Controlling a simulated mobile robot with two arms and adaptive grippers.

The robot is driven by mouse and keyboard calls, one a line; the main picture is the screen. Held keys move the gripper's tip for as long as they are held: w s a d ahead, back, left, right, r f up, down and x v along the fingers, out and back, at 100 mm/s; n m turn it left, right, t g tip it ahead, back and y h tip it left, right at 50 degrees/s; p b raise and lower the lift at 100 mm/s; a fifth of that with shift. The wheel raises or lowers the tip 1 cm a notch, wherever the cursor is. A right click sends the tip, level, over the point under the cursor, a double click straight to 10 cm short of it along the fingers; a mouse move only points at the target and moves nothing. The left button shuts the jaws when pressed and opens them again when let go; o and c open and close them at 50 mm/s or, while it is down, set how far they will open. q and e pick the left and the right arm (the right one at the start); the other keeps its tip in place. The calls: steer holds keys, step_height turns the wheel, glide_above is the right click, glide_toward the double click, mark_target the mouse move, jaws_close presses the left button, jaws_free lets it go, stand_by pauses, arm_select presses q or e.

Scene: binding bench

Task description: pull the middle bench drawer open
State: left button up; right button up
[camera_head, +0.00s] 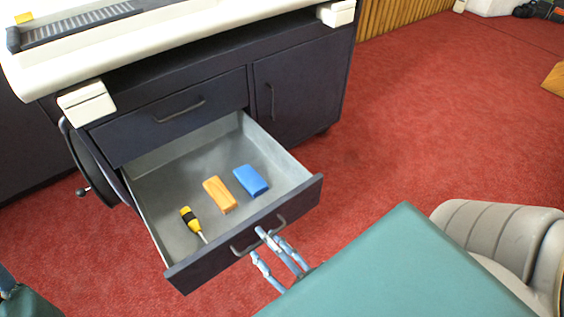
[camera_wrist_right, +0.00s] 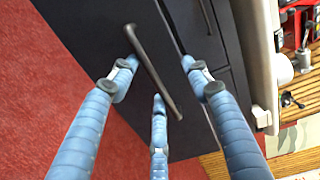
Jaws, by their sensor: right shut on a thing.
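The open bench drawer (camera_head: 297,199) sticks well out of the dark cabinet, below a closed drawer (camera_head: 135,133). Its grey tray holds a yellow-and-black screwdriver (camera_head: 188,217), an orange block (camera_head: 219,194) and a blue block (camera_head: 251,180). The bar handle (camera_head: 240,250) is on its front; it also crosses the right wrist view (camera_wrist_right: 152,70). My right gripper (camera_head: 263,245) is shut on this handle, its blue fingers on both sides of the bar. In the right wrist view, the fingers (camera_wrist_right: 158,80) surround the handle.
A closed cabinet door (camera_head: 300,80) is right of the drawers. A pale bench top (camera_head: 190,42) overhangs them. A dark handwheel (camera_head: 92,165) is at the cabinet's left side. Red carpet (camera_head: 430,120) lies clear to the right.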

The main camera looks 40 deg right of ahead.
steer(key=s, duration=0.4)
steer(key=shift+s+a, duration=0.1)
steer(key=shift+s, duration=0.2)
steer(key=s+f, duration=0.1)
steer(key=s, duration=0.6)
steer(key=shift+s+f+b, duration=0.3)
stand_by(0.4)
